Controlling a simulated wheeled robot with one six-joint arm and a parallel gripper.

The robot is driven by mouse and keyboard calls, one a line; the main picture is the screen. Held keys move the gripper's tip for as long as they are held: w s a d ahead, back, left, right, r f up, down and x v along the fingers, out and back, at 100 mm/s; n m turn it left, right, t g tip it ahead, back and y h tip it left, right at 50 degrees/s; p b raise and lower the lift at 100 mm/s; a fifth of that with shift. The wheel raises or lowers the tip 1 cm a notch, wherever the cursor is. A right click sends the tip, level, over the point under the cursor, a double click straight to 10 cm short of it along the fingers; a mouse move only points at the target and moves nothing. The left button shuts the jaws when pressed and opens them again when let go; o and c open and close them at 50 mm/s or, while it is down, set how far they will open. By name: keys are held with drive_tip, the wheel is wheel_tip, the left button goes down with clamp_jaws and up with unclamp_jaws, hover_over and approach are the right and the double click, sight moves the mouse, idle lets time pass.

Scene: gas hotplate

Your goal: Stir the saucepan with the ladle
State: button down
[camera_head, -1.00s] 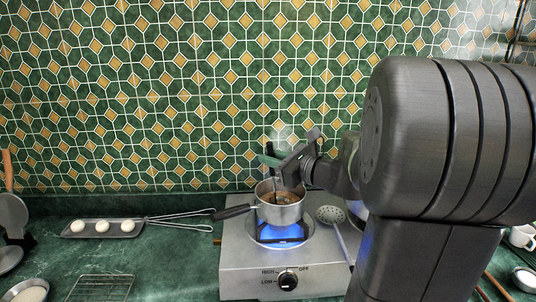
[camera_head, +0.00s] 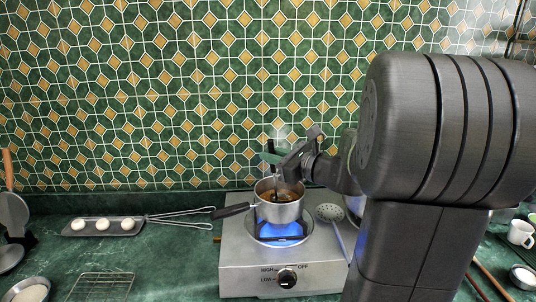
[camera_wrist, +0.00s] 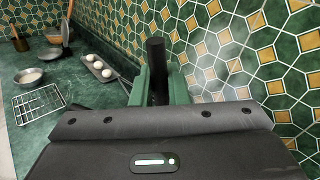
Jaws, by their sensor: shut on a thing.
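The saucepan (camera_head: 286,212) sits on the lit burner of the hotplate, its dark handle (camera_head: 232,210) pointing left. Brownish liquid shows inside it. My gripper (camera_head: 272,160) is above the pan, shut on the ladle's dark upright handle. The ladle (camera_head: 275,186) reaches down into the pan, and its lower end is hidden in the liquid. In the wrist view, the green fingers of my gripper (camera_wrist: 160,88) close on the black handle (camera_wrist: 156,62). The saucepan is hidden in that view.
The hotplate (camera_head: 240,270) has blue flame and a front knob (camera_head: 287,278). A tray (camera_head: 133,227) with white round items, tongs (camera_head: 180,217) and a wire rack (camera_head: 102,286) are left. A tiled wall stands close behind.

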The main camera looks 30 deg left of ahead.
drive_tip(key=shift+w+a, duration=0.45)
drive_tip(key=shift+w, duration=0.05)
drive_tip(key=shift+d, duration=0.1)
wheel_tip(320, 180, up, 8)
drive_tip(key=p, duration=0.6)
drive_tip(key=shift+f, duration=0.3)
